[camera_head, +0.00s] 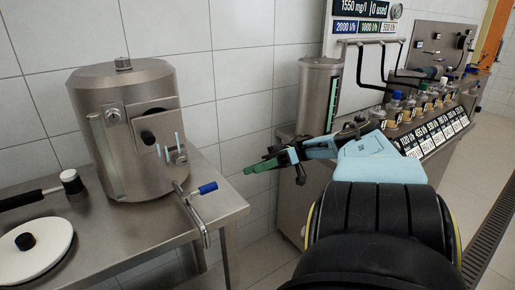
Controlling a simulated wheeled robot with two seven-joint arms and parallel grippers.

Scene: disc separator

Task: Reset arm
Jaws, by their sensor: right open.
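My right arm comes in from the bottom right, with a black ribbed sleeve and a pale blue wrist. Its gripper (272,165) points left and is open and empty, with green fingertips. My left gripper is not in view.
A steel tank (148,130) stands on the left steel table (100,240). A white lid (38,248) with a black knob and a black-handled tool (30,198) lie there. A steel cylinder (318,95), pipes and several small bottles stand on the right cabinet. A tiled wall is behind.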

